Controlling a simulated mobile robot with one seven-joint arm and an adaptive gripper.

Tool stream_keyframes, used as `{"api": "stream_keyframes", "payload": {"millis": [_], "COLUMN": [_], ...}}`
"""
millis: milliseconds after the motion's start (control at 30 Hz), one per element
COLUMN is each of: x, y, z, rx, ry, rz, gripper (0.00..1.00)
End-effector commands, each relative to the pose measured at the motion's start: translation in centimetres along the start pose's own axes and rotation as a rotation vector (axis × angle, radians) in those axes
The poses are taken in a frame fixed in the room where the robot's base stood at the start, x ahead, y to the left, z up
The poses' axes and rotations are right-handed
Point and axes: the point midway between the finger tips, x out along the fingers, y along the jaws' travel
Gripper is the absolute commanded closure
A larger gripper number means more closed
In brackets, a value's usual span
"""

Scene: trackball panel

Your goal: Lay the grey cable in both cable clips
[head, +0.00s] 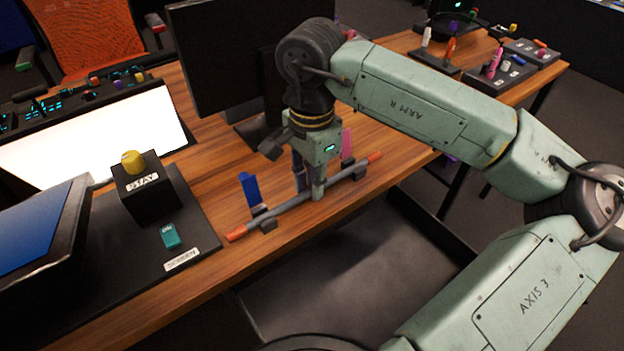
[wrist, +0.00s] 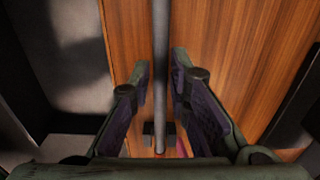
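The grey cable (head: 290,206) has orange ends and runs diagonally along the table's front part in the head view. One dark cable clip (head: 267,224) is near its left end; the cable passes at it. The other clip (head: 361,173) is near the right end, partly behind the cable. I cannot tell whether the cable is seated in either. My gripper (head: 309,190) points down over the cable's middle. In the wrist view the cable (wrist: 160,60) runs between the open fingers (wrist: 168,100), with gaps on both sides. A dark clip (wrist: 150,129) shows beyond them, on both sides of the cable.
A blue upright piece (head: 249,189) stands behind the left clip, and a pink one (head: 347,145) behind the right. A black panel with a yellow-knobbed box (head: 150,190) is at the left. A monitor (head: 225,60) stands behind. The wooden table's (head: 215,165) front edge is close to the cable.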

Motion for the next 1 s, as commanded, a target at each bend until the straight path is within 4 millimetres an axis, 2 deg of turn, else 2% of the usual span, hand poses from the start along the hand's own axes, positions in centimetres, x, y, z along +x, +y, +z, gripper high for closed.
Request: {"api": "stream_keyframes", "payload": {"millis": [233, 567, 733, 1000], "x": [0.0, -0.2, -2.3, -8.1], "y": [0.0, 0.0, -0.1, -0.1], "z": [0.0, 0.0, 0.0, 0.0], "rx": [0.0, 0.0, 0.0, 0.0], "ry": [0.0, 0.0, 0.002, 0.002], "rz": [0.0, 0.0, -0.002, -0.002], "gripper": [0.65, 0.65, 0.65, 0.65]}}
